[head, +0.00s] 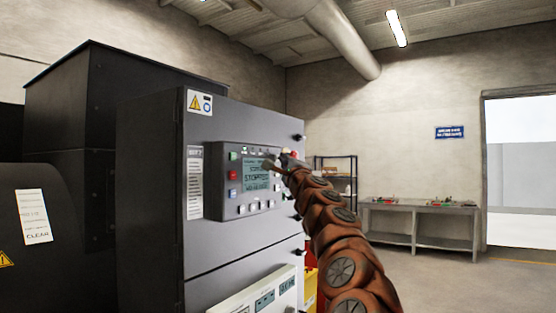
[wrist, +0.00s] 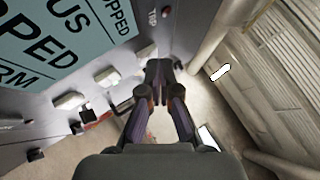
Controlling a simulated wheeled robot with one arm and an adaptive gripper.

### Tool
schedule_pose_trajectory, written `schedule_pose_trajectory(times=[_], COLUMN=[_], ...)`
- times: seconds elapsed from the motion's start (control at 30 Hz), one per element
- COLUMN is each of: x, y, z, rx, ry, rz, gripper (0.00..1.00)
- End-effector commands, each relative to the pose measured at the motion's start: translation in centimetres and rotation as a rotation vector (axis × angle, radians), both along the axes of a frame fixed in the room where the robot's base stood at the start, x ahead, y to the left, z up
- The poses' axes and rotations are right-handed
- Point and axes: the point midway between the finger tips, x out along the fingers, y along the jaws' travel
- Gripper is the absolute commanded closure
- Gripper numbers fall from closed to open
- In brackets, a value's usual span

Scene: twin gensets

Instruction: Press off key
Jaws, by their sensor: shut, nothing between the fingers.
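The control panel (head: 226,205) is on the front of a dark grey cabinet. Its screen (head: 256,174) reads "STOPPED"; part of this text shows large in the wrist view (wrist: 45,35). A green, a red (head: 233,175) and a blue key stand left of the screen, with pale keys below it. I cannot read which is the off key. My gripper (head: 272,163) is shut and empty at the panel's right side, covering part of the screen's right edge. In the wrist view, its fingertips (wrist: 159,68) are close to the panel face beside several pale keys (wrist: 107,77). Contact cannot be told.
A lower cabinet section with a pale panel (head: 262,293) is below. A black engine housing (head: 65,150) stands left. A metal workbench (head: 425,224), a shelf rack (head: 338,170) and an open doorway are at the back right. Floor at right is clear.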

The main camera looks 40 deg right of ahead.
Motion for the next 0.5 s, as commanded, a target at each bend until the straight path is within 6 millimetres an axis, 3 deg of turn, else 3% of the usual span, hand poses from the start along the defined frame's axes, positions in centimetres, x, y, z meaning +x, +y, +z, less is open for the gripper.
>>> schedule_pose_trajectory(times=[0.5], x=[0.50], y=[0.17], z=[0.01], rx=[0.000], ry=[0.000], rz=[0.000], gripper=[1.00])
